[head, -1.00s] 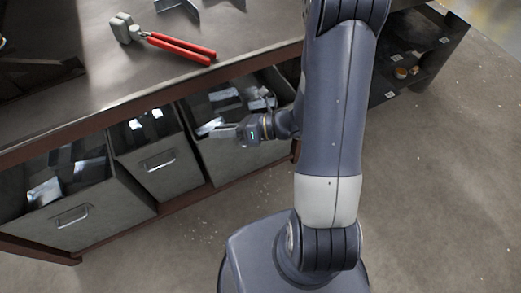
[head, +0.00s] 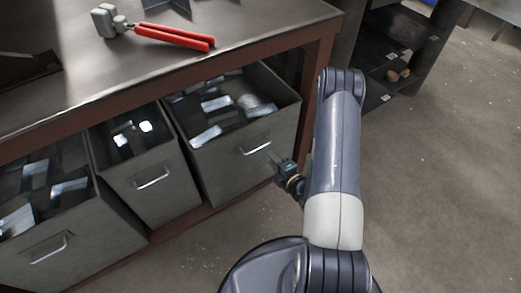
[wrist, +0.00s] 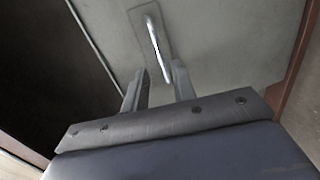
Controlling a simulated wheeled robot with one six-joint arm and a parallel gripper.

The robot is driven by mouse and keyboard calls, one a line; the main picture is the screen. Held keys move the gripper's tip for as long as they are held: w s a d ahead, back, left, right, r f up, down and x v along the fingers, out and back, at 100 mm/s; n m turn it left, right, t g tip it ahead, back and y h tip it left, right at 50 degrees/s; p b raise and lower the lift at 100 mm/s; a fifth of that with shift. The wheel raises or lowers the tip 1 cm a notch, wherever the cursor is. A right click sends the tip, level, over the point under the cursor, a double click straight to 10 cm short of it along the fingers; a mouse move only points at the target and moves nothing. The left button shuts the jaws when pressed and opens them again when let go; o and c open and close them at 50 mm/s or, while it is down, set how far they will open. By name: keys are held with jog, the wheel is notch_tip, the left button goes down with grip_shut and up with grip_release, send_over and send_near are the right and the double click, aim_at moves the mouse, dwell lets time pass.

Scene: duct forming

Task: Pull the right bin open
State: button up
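The right bin (head: 228,165) is a grey metal box under the bench. Its open top shows in front of the bench edge, with shiny metal pieces inside. Its silver bar handle (head: 256,145) is on the front face and also shows in the wrist view (wrist: 156,45). My gripper (head: 274,158) is in front of that face, just below and right of the handle in the head view. In the wrist view my gripper (wrist: 157,86) has its fingers apart, with the handle's lower end in line with the gap. I cannot tell whether they touch it.
The middle bin (head: 152,185) and left bin (head: 65,245) stand to the left, also with front handles. Red-handled pliers (head: 172,37) lie on the bench top (head: 80,75). A dark shelf (head: 385,50) stands behind on the right. Floor at right is clear.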

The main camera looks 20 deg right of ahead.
aim_at(260, 147)
jog(key=b+x, duration=0.1)
jog(key=x, duration=0.8)
jog(key=shift+c, duration=0.4)
jog(key=shift+s, duration=0.1)
grip_shut()
